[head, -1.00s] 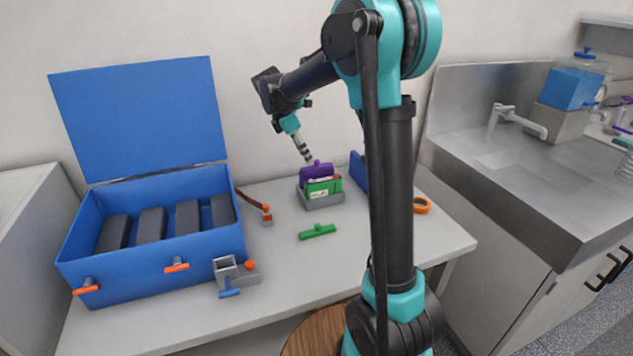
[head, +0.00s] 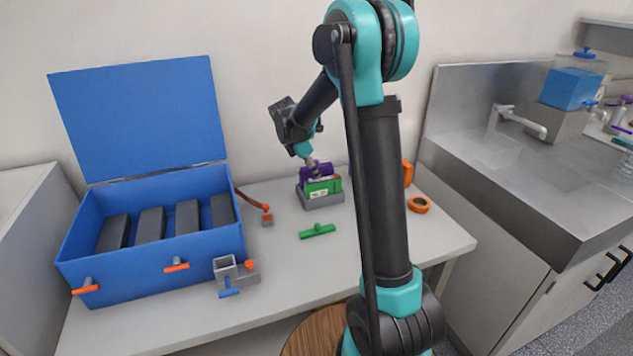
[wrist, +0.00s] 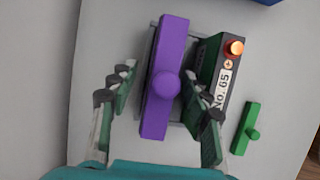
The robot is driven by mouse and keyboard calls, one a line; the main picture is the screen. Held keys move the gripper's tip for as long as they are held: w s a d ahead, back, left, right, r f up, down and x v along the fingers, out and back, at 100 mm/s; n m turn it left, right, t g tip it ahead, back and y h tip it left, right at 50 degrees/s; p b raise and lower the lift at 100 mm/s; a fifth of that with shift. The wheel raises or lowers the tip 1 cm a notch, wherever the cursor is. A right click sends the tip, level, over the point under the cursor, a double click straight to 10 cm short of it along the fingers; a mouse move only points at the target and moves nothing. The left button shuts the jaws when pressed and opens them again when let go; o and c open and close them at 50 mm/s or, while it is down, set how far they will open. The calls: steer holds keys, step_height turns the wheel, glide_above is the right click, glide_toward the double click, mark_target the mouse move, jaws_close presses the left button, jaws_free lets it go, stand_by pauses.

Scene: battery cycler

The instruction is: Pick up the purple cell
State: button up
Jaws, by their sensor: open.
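The purple cell (wrist: 165,80) stands in a grey holder on the table. In the wrist view its purple top, with a round knob, lies between the two fingers of my open gripper (wrist: 160,112). In the head view the purple cell (head: 324,169) shows behind a green cell, with my gripper (head: 314,164) right above it. The left finger is apart from the purple cell. The right finger is close to its right side; I cannot tell whether they touch. The cell's lower part is hidden.
The green cell (wrist: 211,75), labelled No. 65 with a copper terminal, stands just right of the purple one. The grey holder (head: 322,201) is around both. A green bar with a knob (head: 317,231) lies in front. An open blue box (head: 150,259) stands left.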

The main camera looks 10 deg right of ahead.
jaws_close()
steer(key=shift+r, duration=0.15)
stand_by(0.4)
